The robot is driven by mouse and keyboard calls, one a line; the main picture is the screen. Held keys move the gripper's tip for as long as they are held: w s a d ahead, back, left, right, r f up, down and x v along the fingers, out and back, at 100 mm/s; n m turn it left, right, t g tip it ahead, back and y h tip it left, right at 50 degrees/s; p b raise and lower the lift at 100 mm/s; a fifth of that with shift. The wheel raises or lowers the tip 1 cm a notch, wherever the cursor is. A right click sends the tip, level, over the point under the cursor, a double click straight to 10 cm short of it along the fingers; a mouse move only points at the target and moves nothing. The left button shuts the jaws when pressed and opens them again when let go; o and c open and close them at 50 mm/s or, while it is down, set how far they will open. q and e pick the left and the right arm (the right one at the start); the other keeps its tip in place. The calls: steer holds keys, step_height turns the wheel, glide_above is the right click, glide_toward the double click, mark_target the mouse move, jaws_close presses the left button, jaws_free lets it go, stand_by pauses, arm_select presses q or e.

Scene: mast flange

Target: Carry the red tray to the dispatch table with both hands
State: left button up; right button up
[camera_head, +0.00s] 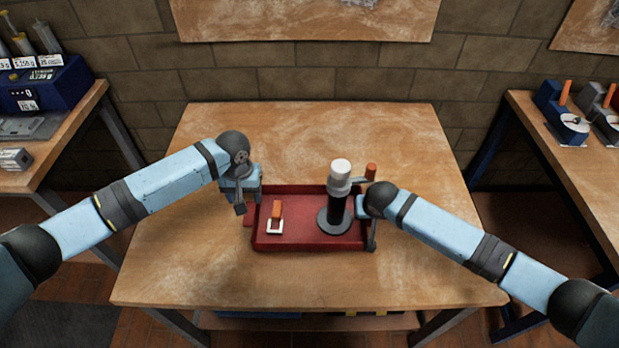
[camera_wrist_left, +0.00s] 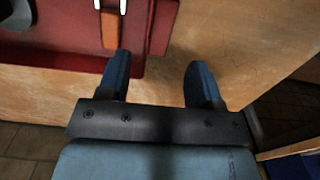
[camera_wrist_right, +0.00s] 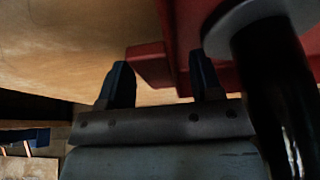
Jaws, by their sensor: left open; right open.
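The red tray (camera_head: 300,243) lies on the middle wooden table and carries an orange-handled item (camera_head: 276,212) and a black upright device (camera_head: 337,207) with a pale top. My left gripper (camera_head: 241,203) is open at the tray's left end; the left wrist view shows one finger over the tray's edge and the other over bare wood. My right gripper (camera_wrist_right: 158,82) is open at the right end. In the right wrist view a red handle block (camera_wrist_right: 150,65) shows between its fingers. Neither gripper clasps the tray. Which table is the dispatch table I cannot tell.
The middle table (camera_head: 190,270) is otherwise bare around the tray. A left table (camera_head: 60,150) holds a blue device (camera_head: 45,85) and small items. A right table (camera_head: 560,170) holds devices with orange handles (camera_head: 565,92). Gaps separate the tables; a brick wall stands behind.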

steer(key=shift+r, duration=0.1)
arm_select(q)
step_height(320, 180, up, 4)
arm_select(e)
steer(key=v, duration=1.1)
steer(key=shift+s+r, duration=0.15)
steer(key=shift+r, duration=0.25)
